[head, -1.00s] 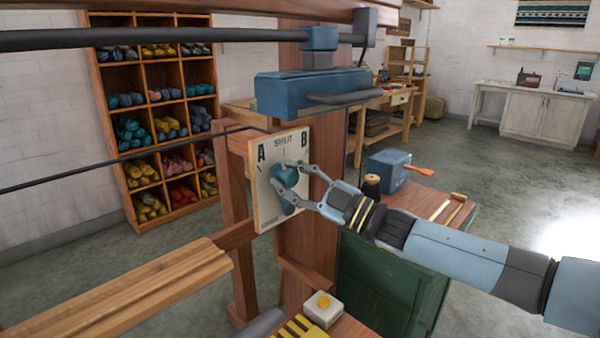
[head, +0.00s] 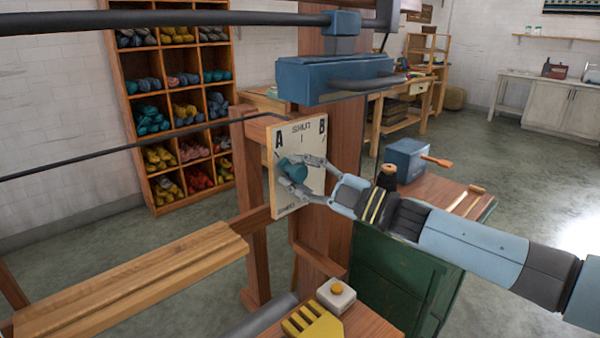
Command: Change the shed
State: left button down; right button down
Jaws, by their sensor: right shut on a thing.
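The shed panel (head: 309,172) is a pale board on the wooden loom post, with the letters A at its upper left and B at its upper right. A teal knob (head: 292,168) sits on the panel, left of its middle, with its upper end towards the A. My right gripper (head: 297,172) comes in from the right and is shut on the knob, one finger above and one below. The fingers hide part of the knob. My left gripper is not in view.
A blue box-shaped part (head: 333,79) with a dark bar juts out above the panel. A green cabinet (head: 392,275) stands below right.

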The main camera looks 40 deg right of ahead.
jog(key=c, duration=0.9)
grip_release()
jog(key=v, duration=1.2)
jog(key=shift+a, duration=0.1)
